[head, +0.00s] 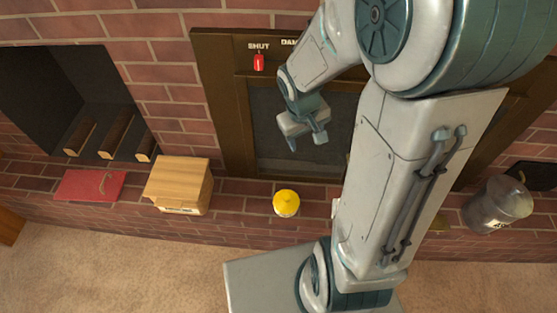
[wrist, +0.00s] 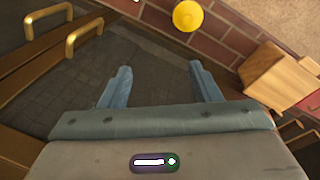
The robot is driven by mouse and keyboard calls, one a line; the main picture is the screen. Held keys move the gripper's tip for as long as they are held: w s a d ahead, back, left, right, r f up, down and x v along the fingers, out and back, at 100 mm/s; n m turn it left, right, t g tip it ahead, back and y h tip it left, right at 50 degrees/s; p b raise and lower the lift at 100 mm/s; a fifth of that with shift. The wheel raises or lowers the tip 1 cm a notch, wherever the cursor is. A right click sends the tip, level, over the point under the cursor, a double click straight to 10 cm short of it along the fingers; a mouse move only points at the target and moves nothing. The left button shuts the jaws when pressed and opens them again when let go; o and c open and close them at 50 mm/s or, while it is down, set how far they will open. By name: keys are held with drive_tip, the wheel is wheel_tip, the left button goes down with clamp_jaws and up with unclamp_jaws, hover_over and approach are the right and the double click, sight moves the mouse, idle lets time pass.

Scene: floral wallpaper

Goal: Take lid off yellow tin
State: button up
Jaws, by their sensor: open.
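The yellow tin (head: 286,203) stands on the brick hearth ledge in front of the fireplace door. Its yellow lid (head: 287,196) sits on top with a small knob. In the wrist view the yellow tin (wrist: 187,15) is at the top edge, beyond my fingertips, and its side is hidden there. My gripper (head: 306,138) is above and behind the tin, in front of the fireplace door, apart from the tin. In the wrist view my gripper (wrist: 160,68) has its two fingers spread wide with nothing between them.
A wooden box (head: 178,184) stands on the ledge left of the tin, with a red book-like item (head: 90,186) further left. A dark jar (head: 497,204) stands at the far right. Brass handles (wrist: 84,35) stick out from the fireplace door. The ledge beside the tin is clear.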

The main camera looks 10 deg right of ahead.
wheel_tip(320, 180, down, 15)
drive_tip(key=w+n+b, duration=0.2)
drive_tip(key=w+b, duration=0.1)
drive_tip(key=b, duration=0.2)
drive_tip(key=g+y+b, duration=0.1)
drive_tip(key=y+b, duration=0.1)
drive_tip(key=b, duration=0.3)
hover_over(287, 196)
drive_tip(key=shift+n, duration=0.3)
drive_tip(key=f, duration=1.7)
drive_tip(key=shift+d, duration=0.3)
drive_tip(key=shift+a+f+b, duration=0.2)
drive_tip(key=shift+f+b, duration=0.5)
drive_tip(key=shift+f, duration=0.8)
drive_tip(key=shift+a+f+b, duration=0.15)
drive_tip(key=shift+f+b, duration=0.55)
drive_tip(key=shift+f, duration=0.75)
drive_tip(key=c, duration=1.1)
